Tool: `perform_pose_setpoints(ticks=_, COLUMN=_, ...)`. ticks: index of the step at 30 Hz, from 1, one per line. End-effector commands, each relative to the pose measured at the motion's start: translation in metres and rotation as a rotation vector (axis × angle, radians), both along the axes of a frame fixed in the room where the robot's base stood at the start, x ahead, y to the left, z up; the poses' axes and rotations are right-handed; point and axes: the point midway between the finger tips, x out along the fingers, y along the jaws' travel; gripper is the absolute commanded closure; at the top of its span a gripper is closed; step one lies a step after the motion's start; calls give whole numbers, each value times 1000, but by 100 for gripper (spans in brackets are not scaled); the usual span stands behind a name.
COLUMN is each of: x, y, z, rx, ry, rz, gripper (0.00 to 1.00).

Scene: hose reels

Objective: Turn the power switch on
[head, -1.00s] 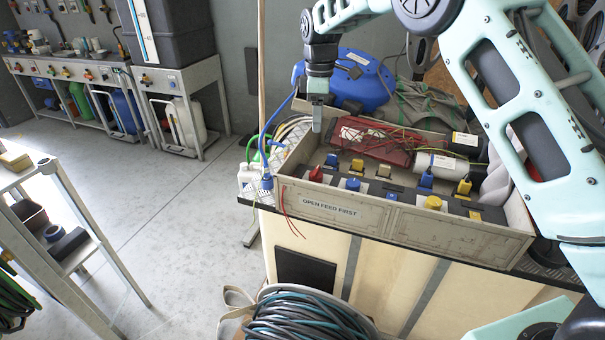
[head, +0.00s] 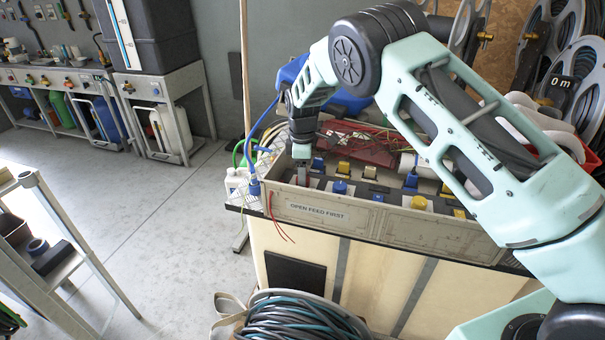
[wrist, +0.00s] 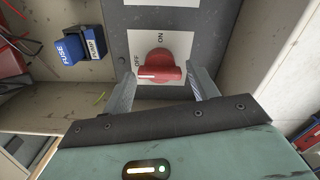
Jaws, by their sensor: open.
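The power switch is a red rotary knob (wrist: 158,72) on a white plate with OFF and ON marks, seen in the wrist view. The white line on its handle points to the OFF side. My gripper (wrist: 164,88) is open, with one finger on each side of the knob; I cannot tell whether either finger touches it. In the head view my gripper (head: 302,166) points down at the left end of the grey control box (head: 405,220) and mostly hides the knob there.
A blue connector marked FUSE (wrist: 70,52) and one marked PUMP (wrist: 96,44) sit beside the switch plate. The box wall (wrist: 235,45) rises close by on the right. Several blue and yellow controls line the box in the head view. A coiled hose (head: 300,318) lies in front.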

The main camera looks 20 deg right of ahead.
Motion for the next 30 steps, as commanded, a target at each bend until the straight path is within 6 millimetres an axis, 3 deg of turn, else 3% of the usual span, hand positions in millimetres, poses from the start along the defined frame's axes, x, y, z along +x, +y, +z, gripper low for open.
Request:
perform_pose_setpoints(ticks=5, x=0, y=0, z=-13, rx=1, ry=-1, rz=0, gripper=41)
perform_pose_setpoints(ticks=14, x=0, y=0, z=-14, rx=1, ry=-1, rz=0, gripper=41)
perform_pose_setpoints(ticks=18, x=0, y=0, z=-14, rx=1, ry=-1, rz=0, gripper=74)
perform_pose_setpoints(ticks=30, x=0, y=0, z=-14, rx=1, ry=-1, rz=-53, gripper=74)
